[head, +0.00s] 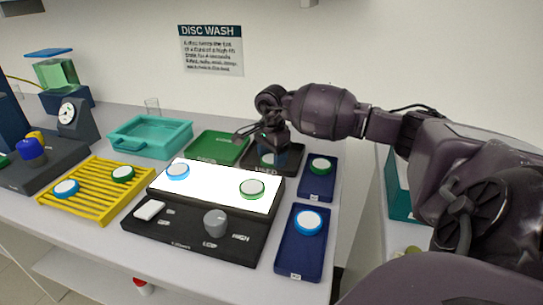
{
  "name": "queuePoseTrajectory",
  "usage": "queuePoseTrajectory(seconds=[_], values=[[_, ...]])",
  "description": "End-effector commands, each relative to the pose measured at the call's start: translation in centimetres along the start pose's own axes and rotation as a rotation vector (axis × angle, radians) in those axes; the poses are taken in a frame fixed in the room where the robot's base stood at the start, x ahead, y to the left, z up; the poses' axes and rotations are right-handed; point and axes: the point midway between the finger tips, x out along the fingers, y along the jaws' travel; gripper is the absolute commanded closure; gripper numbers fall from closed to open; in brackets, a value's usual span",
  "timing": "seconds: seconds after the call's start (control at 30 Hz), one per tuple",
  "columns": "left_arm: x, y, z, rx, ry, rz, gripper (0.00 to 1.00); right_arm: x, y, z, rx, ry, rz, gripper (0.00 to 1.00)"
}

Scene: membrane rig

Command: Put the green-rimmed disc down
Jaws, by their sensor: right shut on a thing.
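My right gripper (268,155) reaches in from the right and points down over the dark tray marked USED (290,168). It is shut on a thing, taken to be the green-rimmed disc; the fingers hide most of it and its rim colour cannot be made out. I cannot tell whether it touches the tray. Other green-rimmed discs lie on the lit panel (252,188), in the back blue tray (321,165) and on the yellow rack (122,173). My left gripper is not in view.
A green tray (220,146) stands left of the dark tray, and a teal basin (150,137) farther left. The black light box (185,238) with a grey knob (214,222) is in front. A blue-rimmed disc (308,223) lies in the front blue tray (302,260).

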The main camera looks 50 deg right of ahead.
Motion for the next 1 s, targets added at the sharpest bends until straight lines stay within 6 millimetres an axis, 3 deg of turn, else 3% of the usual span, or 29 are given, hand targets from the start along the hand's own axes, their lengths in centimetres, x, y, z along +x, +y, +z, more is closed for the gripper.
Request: queuePoseTrajectory(seconds=[0.37,0.4,0.47,0.77,1.0], values=[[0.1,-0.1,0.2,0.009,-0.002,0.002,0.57,0.3,0.0,-0.1,0.000,0.001,-0.001,0.61],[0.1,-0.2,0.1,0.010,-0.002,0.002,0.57,0.4,0.0,-0.1,0.000,0.001,-0.001,0.37],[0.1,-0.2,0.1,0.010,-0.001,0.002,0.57,0.3,0.0,0.0,0.000,0.001,-0.001,0.28],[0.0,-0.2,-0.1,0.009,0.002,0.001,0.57,0.1,0.0,0.0,0.000,0.000,-0.002,0.28],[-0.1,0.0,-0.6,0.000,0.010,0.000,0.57,-2.5,-0.1,-0.1,0.000,0.002,-0.006,0.28]])
